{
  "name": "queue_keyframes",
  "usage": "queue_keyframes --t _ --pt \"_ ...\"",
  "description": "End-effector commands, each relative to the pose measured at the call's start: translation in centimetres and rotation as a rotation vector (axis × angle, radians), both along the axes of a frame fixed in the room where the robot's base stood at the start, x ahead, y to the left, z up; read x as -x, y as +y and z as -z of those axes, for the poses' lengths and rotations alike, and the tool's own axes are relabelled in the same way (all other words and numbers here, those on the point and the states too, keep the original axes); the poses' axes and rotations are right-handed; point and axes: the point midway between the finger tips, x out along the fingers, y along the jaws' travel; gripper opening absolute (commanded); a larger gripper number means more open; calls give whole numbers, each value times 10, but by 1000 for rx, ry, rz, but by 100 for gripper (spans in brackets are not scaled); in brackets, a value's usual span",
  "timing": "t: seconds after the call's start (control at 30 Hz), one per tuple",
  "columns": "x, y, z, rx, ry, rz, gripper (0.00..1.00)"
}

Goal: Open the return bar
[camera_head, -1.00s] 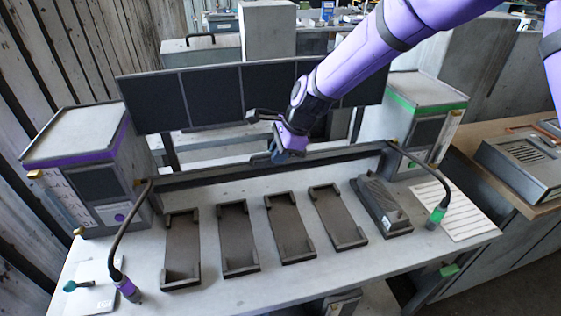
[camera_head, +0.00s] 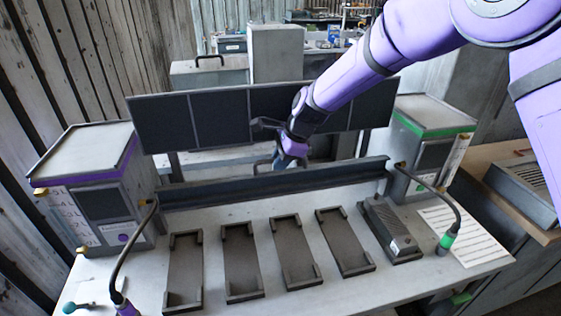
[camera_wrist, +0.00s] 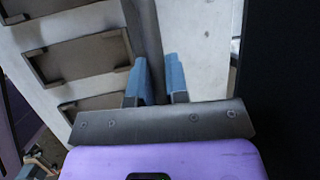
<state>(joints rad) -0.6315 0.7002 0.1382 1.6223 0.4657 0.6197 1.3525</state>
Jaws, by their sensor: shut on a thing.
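The return bar (camera_head: 220,187) is a long dark bar along the back edge of the grey worktable, between the two boxes. My gripper (camera_head: 284,162) is at the middle of the bar, reaching down from above and behind it. In the wrist view the two blue fingertips (camera_wrist: 160,82) stand on either side of the dark bar (camera_wrist: 147,35), shut on it. The exact contact is partly hidden by the fingers and the gripper's grey plate.
Several dark trays (camera_head: 243,262) stand in a row on the table. Boxes with purple (camera_head: 95,190) and green (camera_head: 425,150) trim flank the bar. Dark panels (camera_head: 220,115) stand behind it. Cabled plugs lie at both front sides.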

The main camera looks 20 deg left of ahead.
Motion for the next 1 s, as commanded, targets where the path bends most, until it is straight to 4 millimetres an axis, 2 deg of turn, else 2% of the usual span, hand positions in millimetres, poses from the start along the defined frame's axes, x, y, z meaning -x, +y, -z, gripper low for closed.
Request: queue_keyframes --t 0.33,0.37,0.47,0.77,0.87,1.0 --pt "-1 0 0 0 -2 -1 0" --pt "-1 0 0 0 -2 -1 17" --pt "-1 0 0 0 -2 0 39" --pt "-1 0 -1 -1 -1 0 39" --pt "-1 -3 -7 -1 -1 1 39" --pt "-3 -12 -26 -2 -3 1 39"
